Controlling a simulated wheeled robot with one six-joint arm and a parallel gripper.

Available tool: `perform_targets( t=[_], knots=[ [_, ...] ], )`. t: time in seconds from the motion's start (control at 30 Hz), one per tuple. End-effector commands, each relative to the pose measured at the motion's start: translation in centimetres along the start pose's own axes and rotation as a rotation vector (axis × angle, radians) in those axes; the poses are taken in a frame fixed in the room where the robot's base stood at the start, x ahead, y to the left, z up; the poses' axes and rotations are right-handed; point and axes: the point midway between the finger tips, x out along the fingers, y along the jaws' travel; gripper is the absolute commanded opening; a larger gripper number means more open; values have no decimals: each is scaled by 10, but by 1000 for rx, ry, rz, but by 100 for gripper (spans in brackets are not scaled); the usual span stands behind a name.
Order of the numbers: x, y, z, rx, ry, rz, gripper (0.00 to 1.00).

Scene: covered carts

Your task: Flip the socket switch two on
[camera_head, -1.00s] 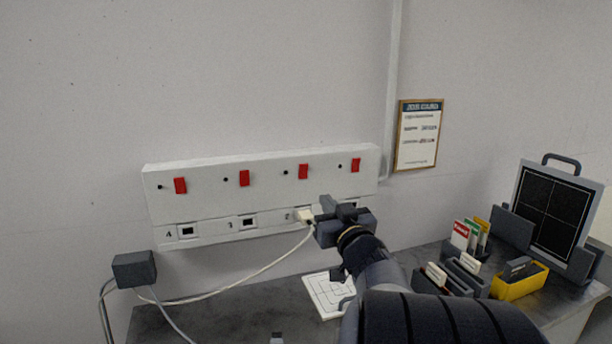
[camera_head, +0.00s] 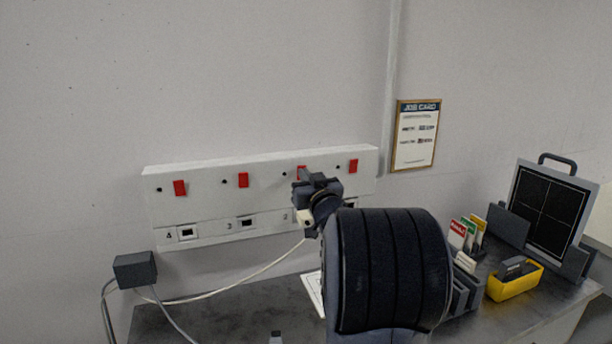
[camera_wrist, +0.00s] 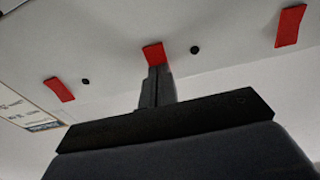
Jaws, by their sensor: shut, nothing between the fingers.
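A white socket panel (camera_head: 205,210) on the wall has a row of red rocker switches above numbered sockets. The red switch above socket 2 (camera_head: 301,170) is partly hidden behind my gripper (camera_head: 304,179) in the head view. In the wrist view, my shut fingers (camera_wrist: 156,72) reach to the lower edge of that switch (camera_wrist: 153,53), touching or very close to it. Nothing is held. I cannot tell whether the switch is on or off. A white plug (camera_head: 304,217) with a cable sits at socket 2, partly hidden by my gripper.
Neighbouring red switches are to the left (camera_head: 243,180) and right (camera_head: 353,166). A grey box (camera_head: 135,269) with cables hangs at lower left.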

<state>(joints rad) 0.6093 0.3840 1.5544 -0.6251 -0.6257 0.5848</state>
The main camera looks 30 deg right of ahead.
Motion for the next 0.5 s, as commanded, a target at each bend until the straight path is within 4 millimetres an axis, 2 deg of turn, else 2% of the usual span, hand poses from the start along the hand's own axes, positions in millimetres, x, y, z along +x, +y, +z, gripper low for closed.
perform_targets(
  t=[0.5],
  knots=[
    [3, 0, -5, 1, -23, 0, 0]
  ],
)
